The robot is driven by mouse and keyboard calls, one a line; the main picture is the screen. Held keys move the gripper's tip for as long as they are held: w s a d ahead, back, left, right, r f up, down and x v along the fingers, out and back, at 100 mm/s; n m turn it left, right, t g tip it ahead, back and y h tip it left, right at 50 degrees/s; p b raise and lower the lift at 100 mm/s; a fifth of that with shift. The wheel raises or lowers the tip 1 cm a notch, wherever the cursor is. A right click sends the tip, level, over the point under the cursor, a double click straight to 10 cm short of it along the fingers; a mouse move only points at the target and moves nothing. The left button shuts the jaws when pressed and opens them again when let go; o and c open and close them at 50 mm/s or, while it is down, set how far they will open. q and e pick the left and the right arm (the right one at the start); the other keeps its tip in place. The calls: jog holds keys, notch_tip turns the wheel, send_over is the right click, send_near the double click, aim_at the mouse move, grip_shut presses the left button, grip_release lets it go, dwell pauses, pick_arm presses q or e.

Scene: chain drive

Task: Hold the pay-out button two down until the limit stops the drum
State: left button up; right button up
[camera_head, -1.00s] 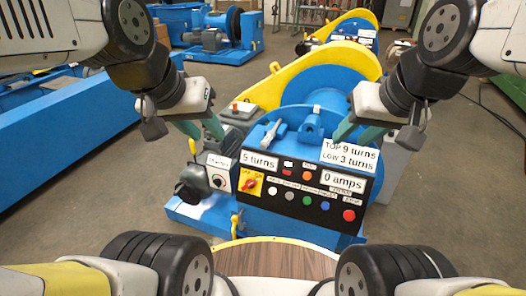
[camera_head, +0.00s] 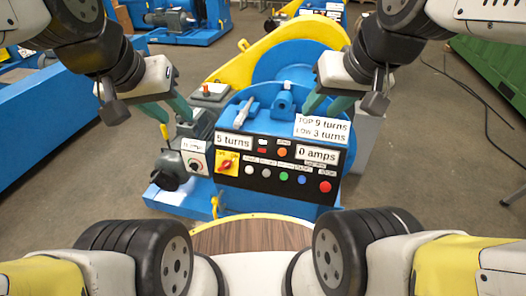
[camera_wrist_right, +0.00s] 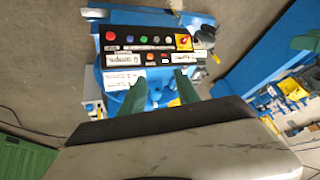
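The blue drum machine (camera_head: 262,200) stands in front of me with a black control panel (camera_head: 262,180). Its button row holds white, grey, green (camera_head: 284,176), blue (camera_head: 302,179) and red (camera_head: 325,187) buttons. The small labels are unreadable, so I cannot tell which is pay-out button two. The turns display (camera_head: 233,141) reads 5 turns, the amps display (camera_head: 317,154) 0 amps. A plate (camera_head: 322,129) reads TOP 9 turns, LOW 3 turns. My left gripper (camera_head: 172,113) is open and empty, left of the panel. My right gripper (camera_head: 320,106) is open, its fingers (camera_wrist_right: 162,90) apart above the panel's back edge.
A yellow and red switch (camera_head: 227,163) and a dial box (camera_head: 194,164) sit at the panel's left. A motor (camera_head: 172,170) is lower left. A blue beam (camera_head: 60,125) lies at left, a green container (camera_head: 490,50) at right. Cables cross the open floor at right.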

jog(key=shift+c, duration=0.5)
grip_shut()
dwell(1.4)
